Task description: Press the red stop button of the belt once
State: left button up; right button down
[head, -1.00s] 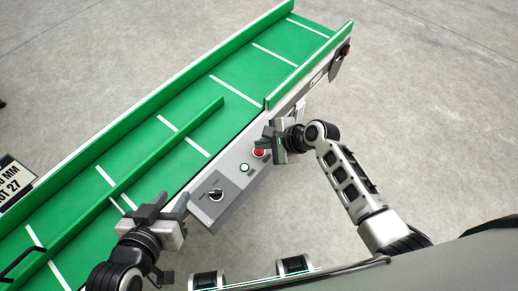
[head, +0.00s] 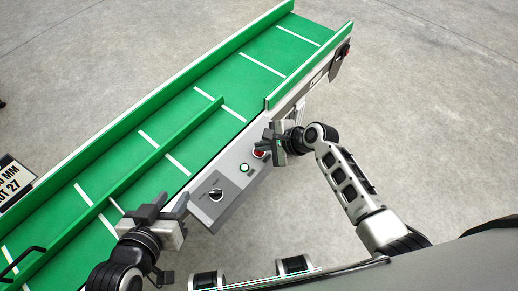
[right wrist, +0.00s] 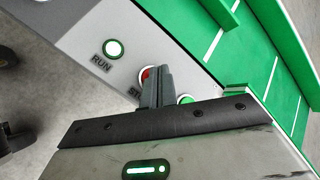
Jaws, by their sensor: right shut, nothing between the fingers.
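The red stop button (head: 258,153) sits on the grey control panel (head: 232,172) along the belt's near side. In the right wrist view the red button (right wrist: 147,75) shows in a pale ring, partly hidden by my fingers, as is its label. My right gripper (head: 268,146) is shut and empty, its fingertips right at the button. I cannot tell whether they touch it or whether it is pushed in. My left gripper (head: 168,203) is open and empty beside the panel's left end. The green belt (head: 205,125) slopes across the head view.
A lit green RUN button (head: 244,168) and a black rotary knob (head: 216,194) are on the same panel; the RUN button also shows in the right wrist view (right wrist: 113,48). A green guide rail (head: 150,165) lies over the belt. The concrete floor to the right is clear.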

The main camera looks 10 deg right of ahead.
jog(key=shift+f, duration=0.45)
dwell(0.5)
jog(key=shift+r+p, duration=0.85)
jog(key=shift+p, duration=0.1)
jog(key=shift+r, duration=0.15)
notch_tip(320, 180, up, 5)
jog(key=p, duration=0.6)
dwell(0.4)
